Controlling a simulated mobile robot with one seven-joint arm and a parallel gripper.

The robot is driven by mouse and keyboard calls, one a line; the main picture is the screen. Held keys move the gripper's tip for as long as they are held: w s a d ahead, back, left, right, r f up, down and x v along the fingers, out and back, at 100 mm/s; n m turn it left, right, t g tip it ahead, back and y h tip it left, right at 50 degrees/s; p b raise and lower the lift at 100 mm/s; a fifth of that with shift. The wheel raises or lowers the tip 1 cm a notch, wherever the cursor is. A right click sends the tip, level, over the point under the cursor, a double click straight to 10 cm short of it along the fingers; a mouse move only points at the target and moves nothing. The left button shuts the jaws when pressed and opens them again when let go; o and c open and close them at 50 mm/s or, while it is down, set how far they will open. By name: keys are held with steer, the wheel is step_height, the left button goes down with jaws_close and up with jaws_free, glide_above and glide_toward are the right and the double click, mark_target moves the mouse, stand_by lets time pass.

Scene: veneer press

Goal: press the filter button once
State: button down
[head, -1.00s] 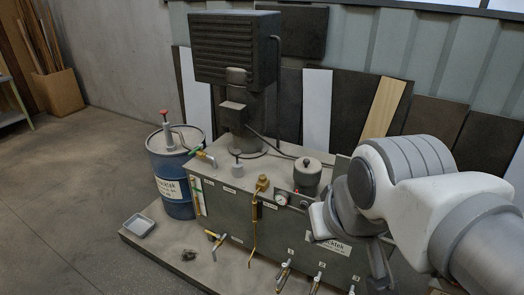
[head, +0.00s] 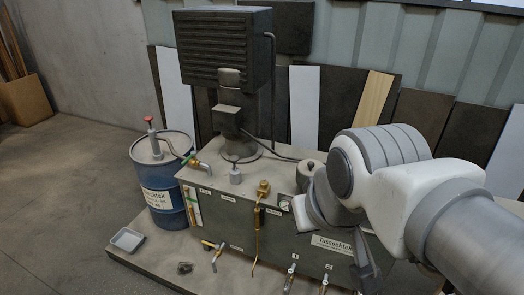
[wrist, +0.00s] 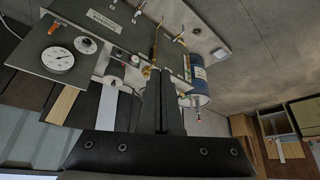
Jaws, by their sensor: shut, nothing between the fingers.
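No button in view can be read as the filter button. In the wrist view, a dark grey panel (wrist: 62,48) at the upper left carries a round white gauge (wrist: 58,61), a round black knob or button (wrist: 86,45) with a pale surround, and an orange-red part (wrist: 55,29). Their labels are too small to read. My gripper (wrist: 161,72) is shut and empty, its two dark fingers together in the middle of the wrist view, to the right of this panel. In the head view my arm hides the right part of the machine.
The grey tank unit (head: 285,222) has brass taps along its front and a black finned box (head: 225,48) above it. A blue drum (head: 163,180) and a grey tray (head: 127,240) stand at its left. Boards lean on the wall behind. Open floor lies to the left.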

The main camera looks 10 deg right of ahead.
steer(key=w+a+f+m+y+b, duration=0.25)
steer(key=w+f+m+b, duration=0.2)
steer(key=f, duration=0.25)
steer(key=w+a+f+m+g+y+b, duration=0.1)
steer(key=w+f+m+y+b, duration=0.25)
steer(key=w+f+m, duration=0.3)
steer(key=w+a+f+m+y+b, duration=0.25)
steer(key=w+f+m+y, duration=0.2)
steer(key=f, duration=0.35)
steer(key=w+d+f+m+t+h+b, duration=0.3)
steer(key=w+d+f+m+t+b, duration=0.1)
steer(key=d+f+m, duration=0.6)
steer(key=w+d+f+m+t+h+b, duration=0.4)
steer(key=w+d+f+m+t, duration=0.3)
steer(key=m, duration=0.8)
steer(key=w+d+f+b, duration=0.1)
steer(key=d+f, duration=0.2)
steer(key=shift+w+d+f+m, duration=0.15)
steer(key=shift+d+f+m, duration=0.05)
steer(key=shift+f+m, duration=0.2)
